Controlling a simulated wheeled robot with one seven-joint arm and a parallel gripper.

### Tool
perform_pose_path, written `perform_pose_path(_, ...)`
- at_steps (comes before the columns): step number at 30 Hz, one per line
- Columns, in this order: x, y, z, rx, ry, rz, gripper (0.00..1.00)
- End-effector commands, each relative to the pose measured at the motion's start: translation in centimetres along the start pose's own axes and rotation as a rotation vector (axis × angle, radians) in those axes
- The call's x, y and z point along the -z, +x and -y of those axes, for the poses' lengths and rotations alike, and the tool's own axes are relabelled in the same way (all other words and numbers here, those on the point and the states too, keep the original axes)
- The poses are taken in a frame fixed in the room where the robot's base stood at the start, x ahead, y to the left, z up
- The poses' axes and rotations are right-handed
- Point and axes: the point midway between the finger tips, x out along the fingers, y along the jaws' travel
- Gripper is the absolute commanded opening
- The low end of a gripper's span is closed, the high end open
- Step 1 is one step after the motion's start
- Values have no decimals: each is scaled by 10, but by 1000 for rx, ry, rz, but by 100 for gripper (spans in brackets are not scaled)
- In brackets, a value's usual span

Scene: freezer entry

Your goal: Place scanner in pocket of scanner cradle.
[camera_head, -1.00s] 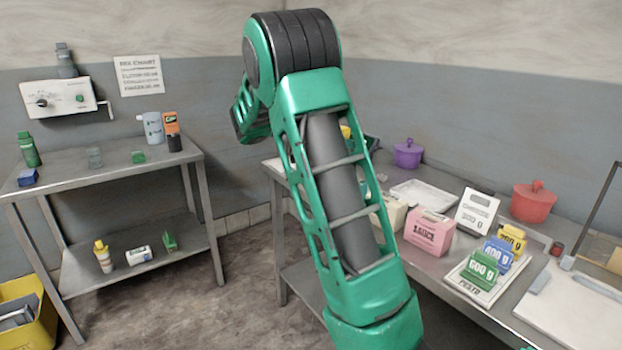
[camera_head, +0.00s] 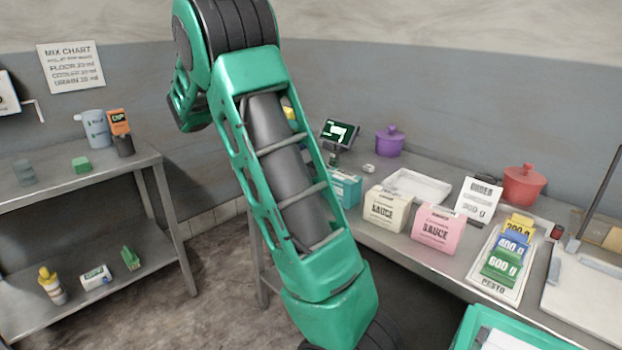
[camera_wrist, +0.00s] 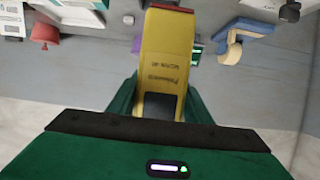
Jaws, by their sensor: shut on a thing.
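The scanner (camera_wrist: 167,48) is a yellow body with small dark print and a dark patch near its lower end in the wrist view. My gripper (camera_wrist: 158,98) is shut on it, with a green finger on each side. The scanner points away from the wrist, off any surface that I can make out. In the head view my raised arm hides my gripper. A bit of yellow (camera_head: 289,112) shows behind the arm there, and I cannot tell what it belongs to. I cannot clearly pick out the scanner cradle in either view.
A long metal table on the right holds a small display (camera_head: 339,132), a purple pot (camera_head: 390,141), a white tray (camera_head: 419,181), sauce boxes (camera_head: 437,228) and a red pot (camera_head: 524,186). A two-level shelf (camera_head: 140,160) stands left. Bare floor (camera_head: 215,272) lies between.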

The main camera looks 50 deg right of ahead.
Motion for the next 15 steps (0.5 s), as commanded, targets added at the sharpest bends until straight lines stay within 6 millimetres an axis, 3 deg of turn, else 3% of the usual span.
perform_pose_path(8, -1, 2, 0, 1, -1, 0, 17)
perform_pose_path(15, -7, 46, -8, -3, -1, -1, 17)
